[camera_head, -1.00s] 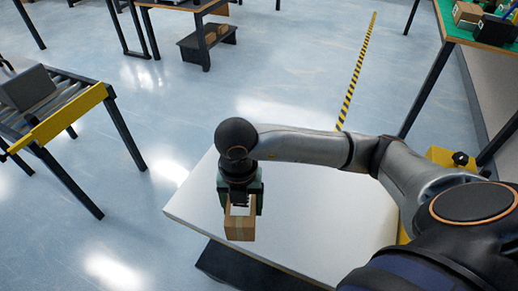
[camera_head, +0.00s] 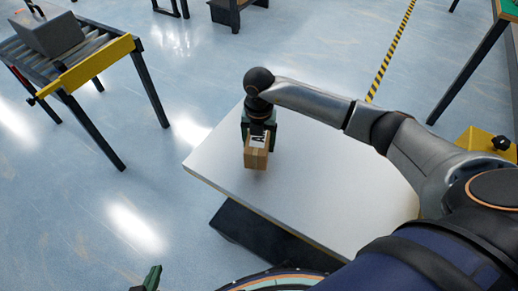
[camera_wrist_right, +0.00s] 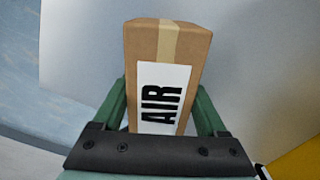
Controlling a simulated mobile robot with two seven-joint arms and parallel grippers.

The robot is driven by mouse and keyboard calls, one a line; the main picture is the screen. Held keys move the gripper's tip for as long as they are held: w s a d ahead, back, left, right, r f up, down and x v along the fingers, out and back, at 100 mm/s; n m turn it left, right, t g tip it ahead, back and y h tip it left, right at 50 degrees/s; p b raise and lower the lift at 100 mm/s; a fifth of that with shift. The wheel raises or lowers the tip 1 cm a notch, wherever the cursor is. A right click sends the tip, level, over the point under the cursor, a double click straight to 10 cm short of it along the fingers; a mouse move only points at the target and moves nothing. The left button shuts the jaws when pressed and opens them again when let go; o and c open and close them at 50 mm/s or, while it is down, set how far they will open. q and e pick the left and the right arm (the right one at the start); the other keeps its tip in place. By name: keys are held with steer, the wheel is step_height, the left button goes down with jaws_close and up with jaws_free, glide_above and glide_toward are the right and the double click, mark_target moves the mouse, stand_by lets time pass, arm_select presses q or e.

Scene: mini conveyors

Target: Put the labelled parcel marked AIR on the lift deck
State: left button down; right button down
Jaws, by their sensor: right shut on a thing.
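The brown parcel (camera_head: 256,159) has a white label; in the right wrist view the parcel (camera_wrist_right: 185,45) shows the label reading AIR and a tape strip. My right gripper (camera_head: 259,132), on the arm from the right, is shut on it, with green fingers on both sides in the wrist view (camera_wrist_right: 160,120). The parcel is upright over the left part of the white lift deck (camera_head: 340,185). I cannot tell whether its underside touches the deck. Green fingertips of my left gripper (camera_head: 148,280) show at the bottom edge; its opening is unclear.
A roller conveyor (camera_head: 88,58) with a yellow end rail carries a grey box (camera_head: 48,32) at upper left. A yellow unit (camera_head: 482,146) with a black knob stands right of the deck. The rest of the deck top is clear. Yellow-black tape (camera_head: 392,50) marks the floor.

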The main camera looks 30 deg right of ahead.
step_height(320, 180, down, 3)
steer(key=shift+r, duration=0.15)
jaws_free()
steer(key=shift+s, duration=0.1)
steer(key=shift+r, duration=0.2)
step_height(320, 180, up, 12)
steer(key=shift+f+p, duration=0.15)
steer(key=shift+p, duration=0.75)
